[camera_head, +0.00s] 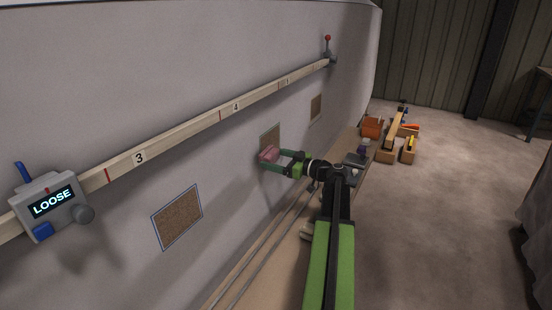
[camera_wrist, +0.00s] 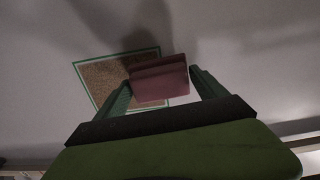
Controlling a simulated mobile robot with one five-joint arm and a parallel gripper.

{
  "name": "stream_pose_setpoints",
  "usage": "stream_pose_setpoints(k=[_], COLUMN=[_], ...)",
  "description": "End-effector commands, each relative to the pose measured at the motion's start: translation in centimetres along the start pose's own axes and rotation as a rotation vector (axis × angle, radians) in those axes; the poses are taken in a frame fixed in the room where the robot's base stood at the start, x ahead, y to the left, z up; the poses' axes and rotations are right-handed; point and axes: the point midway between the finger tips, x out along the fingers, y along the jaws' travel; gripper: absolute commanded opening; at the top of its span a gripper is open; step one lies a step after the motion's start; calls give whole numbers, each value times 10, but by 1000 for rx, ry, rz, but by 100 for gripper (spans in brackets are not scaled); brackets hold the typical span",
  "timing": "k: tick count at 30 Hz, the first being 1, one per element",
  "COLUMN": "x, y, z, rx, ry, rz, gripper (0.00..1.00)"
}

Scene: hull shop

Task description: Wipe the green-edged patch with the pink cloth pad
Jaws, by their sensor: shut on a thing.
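My gripper (camera_head: 268,160) is shut on the pink cloth pad (camera_head: 268,153) in front of the pale wall. In the wrist view the pink pad (camera_wrist: 160,80) sits between my two green fingers. The green-edged patch (camera_wrist: 98,78) is a brown speckled square behind the pad and to its left, with its lower right part hidden by the pad and a finger. In the head view the patch (camera_head: 270,136) shows just above the pad. I cannot tell whether the pad touches the wall.
A blue-edged patch (camera_head: 177,217) lies nearer on the wall, and another brown patch (camera_head: 316,107) farther along. A wooden rail (camera_head: 190,133) with a grey "LOOSE" box (camera_head: 52,206) runs above. Wooden and orange bins (camera_head: 388,152) stand at the bench's far end. Open floor lies right.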

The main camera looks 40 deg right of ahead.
Motion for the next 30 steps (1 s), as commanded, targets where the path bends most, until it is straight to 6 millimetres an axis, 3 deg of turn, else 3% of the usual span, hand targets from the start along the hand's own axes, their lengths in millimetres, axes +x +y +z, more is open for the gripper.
stream_pose_setpoints(k=[30], x=[11], y=[-2], z=[0], rx=[0], ry=[0], rz=[-2], gripper=[46])
